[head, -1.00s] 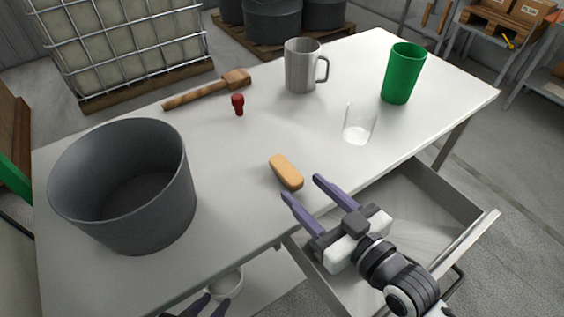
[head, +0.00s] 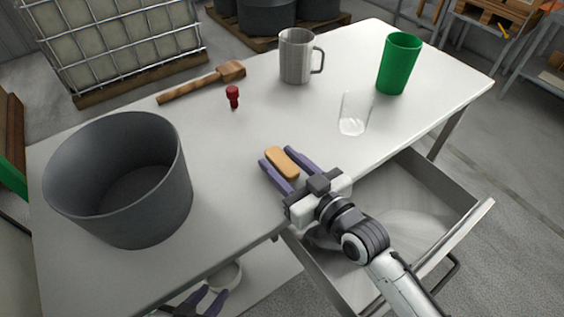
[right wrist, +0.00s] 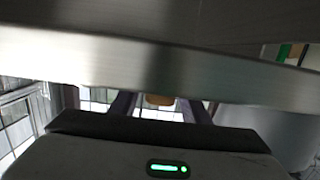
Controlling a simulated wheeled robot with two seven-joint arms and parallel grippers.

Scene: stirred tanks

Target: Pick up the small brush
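The small brush (head: 283,162) appears as a tan, rounded block lying on the white table near its front edge. My right gripper (head: 275,155) is open, with one purple finger on each side of the brush. In the right wrist view the end of the brush (right wrist: 160,100) shows between the fingers, with gaps on both sides. Its bristles are not visible. My left gripper (head: 210,292) is low at the bottom edge of the head view, in front of the table, with its fingers apart and empty.
A large grey tub (head: 120,180) stands at left. An open drawer (head: 420,205) juts out below.

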